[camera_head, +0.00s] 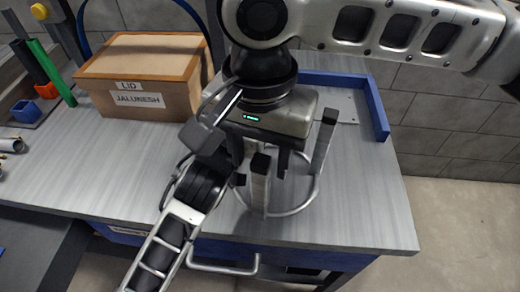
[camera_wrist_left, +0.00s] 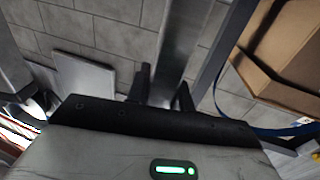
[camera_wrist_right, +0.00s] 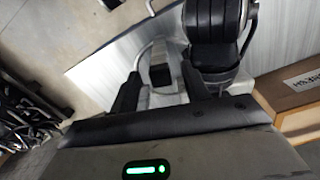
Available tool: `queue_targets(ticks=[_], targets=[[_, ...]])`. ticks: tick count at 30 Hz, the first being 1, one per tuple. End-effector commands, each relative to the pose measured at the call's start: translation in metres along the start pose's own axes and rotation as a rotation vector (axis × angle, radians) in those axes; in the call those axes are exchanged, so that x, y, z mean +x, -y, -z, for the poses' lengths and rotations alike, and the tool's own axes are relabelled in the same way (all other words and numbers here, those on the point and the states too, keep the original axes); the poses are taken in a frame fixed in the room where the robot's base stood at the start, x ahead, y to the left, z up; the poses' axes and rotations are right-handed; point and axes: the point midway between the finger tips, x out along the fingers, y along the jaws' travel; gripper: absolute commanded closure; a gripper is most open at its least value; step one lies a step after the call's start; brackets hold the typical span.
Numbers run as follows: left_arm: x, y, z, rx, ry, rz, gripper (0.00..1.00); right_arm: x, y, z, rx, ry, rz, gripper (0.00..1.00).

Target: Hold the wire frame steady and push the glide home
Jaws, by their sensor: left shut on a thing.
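The wire frame stands upside down on the bench, its round metal ring (camera_head: 290,210) low and its grey legs (camera_head: 258,195) pointing up with dark tops. My left gripper (camera_wrist_left: 163,88) is shut on a grey metal leg (camera_wrist_left: 187,40) in the left wrist view; in the head view it is mostly hidden. My right gripper (camera_head: 262,158) hangs over the near leg, fingers apart. In the right wrist view a dark glide-like cap (camera_wrist_right: 160,74) shows between those fingers, with gaps at both sides. Whether the cap is fully seated is unclear.
A cardboard box (camera_head: 140,80) with a label stands at the back left. A blue rail (camera_head: 376,108) edges the back right of the bench (camera_head: 360,215). Green and blue items (camera_head: 50,75) lie at far left. The bench's right side is clear.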

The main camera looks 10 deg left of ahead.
Motion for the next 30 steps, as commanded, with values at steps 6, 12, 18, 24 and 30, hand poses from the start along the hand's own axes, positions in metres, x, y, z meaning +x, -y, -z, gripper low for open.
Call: queue_targets(ticks=[6, 12, 18, 24, 30], targets=[[0.0, 0.0, -0.001, 0.0, 0.003, 0.001, 1.0, -0.014, 0.001, 0.001, 0.001, -0.002, 0.003, 0.53], [0.0, 0.0, -0.001, 0.0, 0.003, 0.001, 1.0, -0.054, 0.001, 0.001, 0.002, -0.003, 0.004, 0.53], [0.0, 0.0, -0.001, 0.0, 0.003, 0.001, 1.0, -0.094, 0.0, 0.0, -0.001, -0.002, 0.002, 0.53], [0.0, 0.0, -0.001, 0.0, 0.003, 0.001, 1.0, -0.116, 0.0, 0.0, 0.001, -0.001, 0.0, 0.53], [0.0, 0.0, -0.001, 0.0, 0.003, 0.001, 1.0, -0.12, 0.0, 0.0, 0.0, 0.0, 0.0, 0.53]])
